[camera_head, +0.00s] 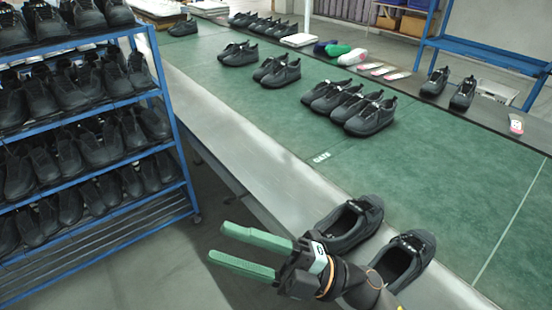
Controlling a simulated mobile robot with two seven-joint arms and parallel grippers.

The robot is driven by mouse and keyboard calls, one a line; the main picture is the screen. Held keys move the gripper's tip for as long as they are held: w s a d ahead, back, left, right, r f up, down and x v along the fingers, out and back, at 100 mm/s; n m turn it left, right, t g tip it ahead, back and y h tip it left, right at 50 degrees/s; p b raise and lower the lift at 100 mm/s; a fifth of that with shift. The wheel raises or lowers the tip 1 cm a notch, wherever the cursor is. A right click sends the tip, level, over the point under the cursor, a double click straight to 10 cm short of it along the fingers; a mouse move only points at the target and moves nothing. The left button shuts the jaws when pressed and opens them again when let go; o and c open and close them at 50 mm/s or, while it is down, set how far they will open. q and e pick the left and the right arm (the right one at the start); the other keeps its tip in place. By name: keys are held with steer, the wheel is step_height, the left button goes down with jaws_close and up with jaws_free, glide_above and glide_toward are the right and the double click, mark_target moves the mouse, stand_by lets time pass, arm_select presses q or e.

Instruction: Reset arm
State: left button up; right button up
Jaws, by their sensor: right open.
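My right gripper (246,254) is open and empty, its two green fingers apart and pointing left. It hovers in front of the near edge of the table, over the gap toward the shelf rack. A black shoe (347,226) stands on the table's grey border just behind the gripper, and a second black shoe (404,262) stands to its right. The lower parts of both shoes are partly hidden by my right gripper and wrist. My left gripper is not in view.
A blue rack (163,108) full of black shoes stands at the left. The green table (440,170) holds several black shoes (349,105) farther back, with bare green surface at right. Insoles (383,72) and coloured shoe forms (338,50) lie along the far edge.

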steer(key=w+d+f+m+t+h, duration=0.6)
steer(key=w+d+m+t+h, duration=0.15)
steer(key=m+t, duration=0.7)
steer(key=w+d+f+m+h+p, duration=0.1)
steer(key=d+f+m+h+p, duration=0.1)
steer(key=d+f+m+h, duration=0.75)
steer(key=s+d+f+m+g+h, duration=0.2)
steer(key=s+f, duration=0.4)
steer(key=f, duration=0.3)
steer(key=s+d+f+m+g+h, duration=0.1)
steer(key=s+d+f+m+g, duration=0.2)
steer(key=s+f, duration=0.3)
step_height(320, 180, down, 4)
steer(key=shift+r+g+h, duration=0.15)
steer(key=shift+g+h, duration=0.25)
steer(key=shift+g, duration=0.25)
